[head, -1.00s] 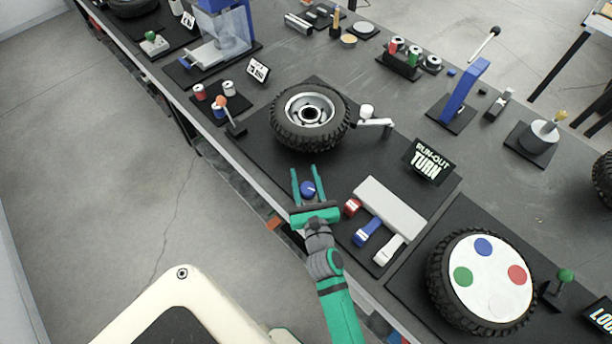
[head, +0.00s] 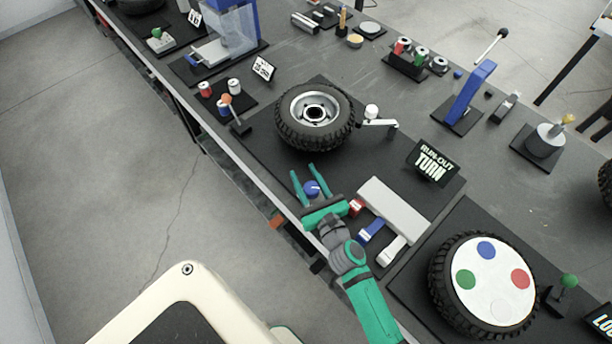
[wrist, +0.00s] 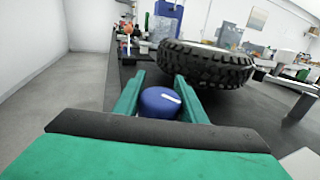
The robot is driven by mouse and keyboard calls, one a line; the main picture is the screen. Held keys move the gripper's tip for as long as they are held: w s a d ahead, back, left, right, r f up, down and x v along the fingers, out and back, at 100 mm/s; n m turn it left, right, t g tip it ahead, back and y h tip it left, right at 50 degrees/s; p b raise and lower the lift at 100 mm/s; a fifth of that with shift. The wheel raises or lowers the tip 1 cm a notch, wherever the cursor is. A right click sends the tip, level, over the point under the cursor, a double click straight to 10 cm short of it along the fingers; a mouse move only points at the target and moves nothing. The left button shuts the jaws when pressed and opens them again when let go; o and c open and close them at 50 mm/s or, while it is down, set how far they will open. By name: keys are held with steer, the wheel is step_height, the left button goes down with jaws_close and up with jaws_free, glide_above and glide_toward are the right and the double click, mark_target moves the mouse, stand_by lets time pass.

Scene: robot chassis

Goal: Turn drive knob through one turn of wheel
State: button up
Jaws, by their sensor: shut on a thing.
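The blue drive knob (head: 312,188) with a white mark stands on the dark board near the bench's front edge. My green gripper (head: 308,178) has its two fingers on either side of it, shut on the knob. In the wrist view, the knob (wrist: 160,102) sits between the fingers, its white mark pointing to the upper right. The wheel (head: 315,114), a black tyre with a silver rim, lies flat behind the knob. The wheel (wrist: 205,64) also shows beyond the fingers in the wrist view.
A white-tipped arm (head: 374,122) stands at the wheel's right. A "RUN-OUT TURN" sign (head: 433,163) is further right. A light grey block (head: 394,207) and red, blue and white pieces lie right of my gripper. An orange-topped lever (head: 233,112) stands left of the wheel.

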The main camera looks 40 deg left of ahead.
steer(key=shift+d+f, duration=0.1)
steer(key=shift+f, duration=0.1)
steer(key=o, duration=1)
steer(key=shift+c, duration=0.2)
steer(key=shift+o, duration=0.3)
steer(key=shift+r, duration=0.1)
steer(key=shift+r, duration=0.3)
step_height(320, 180, up, 2)
steer(key=shift+r, duration=0.1)
steer(key=s+r, duration=0.1)
steer(key=s+d+r, duration=0.1)
steer(key=r, duration=0.1)
steer(key=s+d+r, duration=0.1)
steer(key=r, duration=0.1)
steer(key=shift+s+d+r, duration=0.2)
steer(key=shift+s+d, duration=0.05)
steer(key=shift+s, duration=0.05)
steer(key=s+d+r, duration=0.4)
steer(key=s+d, duration=0.1)
steer(key=s, duration=0.3)
steer(key=shift+d+r, duration=0.25)
steer(key=shift+r, duration=0.15)
